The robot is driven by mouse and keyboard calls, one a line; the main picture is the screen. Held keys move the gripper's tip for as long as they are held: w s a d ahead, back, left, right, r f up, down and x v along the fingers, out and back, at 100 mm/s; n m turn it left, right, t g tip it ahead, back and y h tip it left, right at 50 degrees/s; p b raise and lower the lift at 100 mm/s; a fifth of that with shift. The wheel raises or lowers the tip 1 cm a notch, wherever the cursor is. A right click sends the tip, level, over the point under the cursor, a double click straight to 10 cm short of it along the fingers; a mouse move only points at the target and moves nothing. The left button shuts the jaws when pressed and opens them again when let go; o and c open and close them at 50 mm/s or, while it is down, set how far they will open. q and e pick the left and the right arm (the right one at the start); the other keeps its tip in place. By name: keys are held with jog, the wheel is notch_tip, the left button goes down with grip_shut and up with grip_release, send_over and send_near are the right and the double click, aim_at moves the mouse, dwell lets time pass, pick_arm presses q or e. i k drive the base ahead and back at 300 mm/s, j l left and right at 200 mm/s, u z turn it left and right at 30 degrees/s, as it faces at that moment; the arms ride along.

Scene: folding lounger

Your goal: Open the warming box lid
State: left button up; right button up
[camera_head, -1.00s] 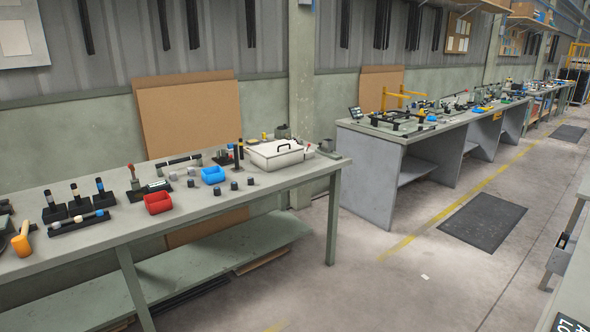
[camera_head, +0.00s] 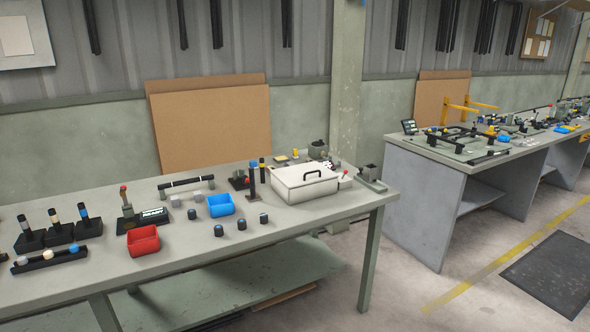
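The warming box (camera_head: 305,186) is a white, low box near the right end of the grey-green workbench. Its flat white lid (camera_head: 292,176) is shut and has a black bar handle (camera_head: 312,175) on top. A small red-tipped lever stands at the box's right side. Neither of my grippers shows in the head view, so I cannot see their state.
The workbench (camera_head: 180,258) also carries a red bin (camera_head: 143,240), a blue bin (camera_head: 221,205), small dark cylinders and black stands left of the box. A second bench (camera_head: 428,188) stands to the right. Open floor (camera_head: 400,285) lies between and in front.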

aim_at(304, 170)
jog(key=i+l+u, duration=0.2)
jog(key=u, duration=0.3)
jog(key=i+l+u, duration=0.5)
jog(key=i+l, duration=0.15)
jog(key=l, duration=0.2)
jog(key=i+l+u, duration=0.1)
jog(key=i+l, duration=0.25)
jog(key=l, duration=0.3)
jog(key=i+l+u, duration=0.1)
jog(key=l, duration=0.25)
jog(key=i+l, duration=0.2)
jog(key=l, duration=0.15)
jog(key=i+l+u, duration=0.1)
jog(key=l, duration=0.25)
jog(key=i+l, duration=0.2)
jog(key=l, duration=0.15)
jog(key=i+l+u, duration=0.1)
jog(key=l, duration=0.25)
